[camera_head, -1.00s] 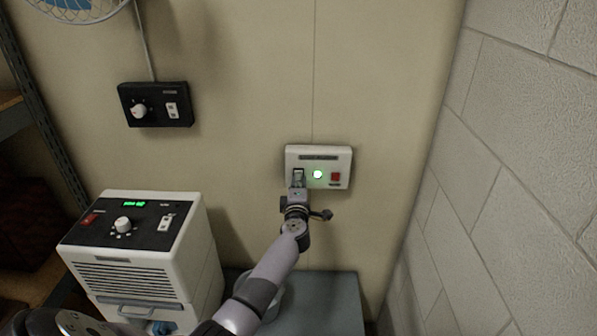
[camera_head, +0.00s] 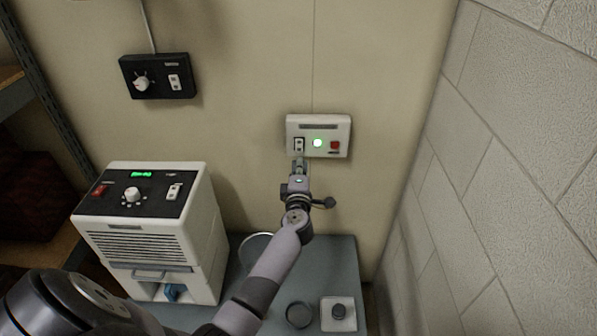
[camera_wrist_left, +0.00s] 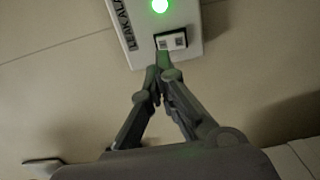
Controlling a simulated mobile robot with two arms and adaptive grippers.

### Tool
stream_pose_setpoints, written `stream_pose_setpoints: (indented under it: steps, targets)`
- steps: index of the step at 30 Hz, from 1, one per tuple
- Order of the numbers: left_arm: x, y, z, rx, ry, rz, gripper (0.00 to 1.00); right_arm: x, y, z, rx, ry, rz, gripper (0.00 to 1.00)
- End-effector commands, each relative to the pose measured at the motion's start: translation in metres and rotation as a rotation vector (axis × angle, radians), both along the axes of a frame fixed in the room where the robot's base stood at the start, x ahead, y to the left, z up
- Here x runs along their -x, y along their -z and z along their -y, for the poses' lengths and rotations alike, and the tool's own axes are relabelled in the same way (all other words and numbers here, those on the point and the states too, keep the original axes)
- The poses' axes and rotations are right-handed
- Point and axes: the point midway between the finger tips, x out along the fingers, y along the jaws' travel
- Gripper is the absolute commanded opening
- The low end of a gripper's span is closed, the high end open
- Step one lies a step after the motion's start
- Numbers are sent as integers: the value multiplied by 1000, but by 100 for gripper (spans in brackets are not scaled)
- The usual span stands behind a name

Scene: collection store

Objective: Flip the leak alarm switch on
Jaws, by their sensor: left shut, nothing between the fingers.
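The leak alarm box (camera_head: 325,126) is a white panel on the wall, right of the middle in the head view. It has a small rocker switch (camera_head: 299,145) at its left, a lit green lamp (camera_head: 317,142) and a red button (camera_head: 335,146). My left gripper (camera_head: 299,162) is shut and empty, just below the switch. In the left wrist view its fingertips (camera_wrist_left: 160,66) are together at the lower edge of the white rocker switch (camera_wrist_left: 171,41). I cannot tell whether they touch it. The green lamp (camera_wrist_left: 160,5) is lit there too. My right gripper is not in view.
A black control box (camera_head: 157,76) hangs on the wall at upper left. A white dehumidifier (camera_head: 150,225) with a green display stands below it. A grey table (camera_head: 340,270) bears a dark ring (camera_head: 299,314) and a white plate with a knob (camera_head: 339,328). A block wall (camera_head: 510,170) bounds the right.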

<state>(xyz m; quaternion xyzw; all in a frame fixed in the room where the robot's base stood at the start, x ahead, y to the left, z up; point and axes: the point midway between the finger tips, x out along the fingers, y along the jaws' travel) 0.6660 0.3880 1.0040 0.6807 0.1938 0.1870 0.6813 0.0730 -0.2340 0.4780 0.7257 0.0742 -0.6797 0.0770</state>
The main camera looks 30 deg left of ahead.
Motion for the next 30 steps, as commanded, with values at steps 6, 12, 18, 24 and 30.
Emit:
stream_pose_setpoints:
  steps: [6,12,18,24,30]
  targets:
    - [28,-4,17,1,0,-2,0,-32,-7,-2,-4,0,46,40]
    - [37,-6,22,0,-1,-1,0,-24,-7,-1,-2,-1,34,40]
    - [37,-5,22,0,-1,-1,0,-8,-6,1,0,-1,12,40]
    - [36,-5,22,0,0,-1,0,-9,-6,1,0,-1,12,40]
    - [37,4,25,-23,11,-22,0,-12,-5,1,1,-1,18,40]
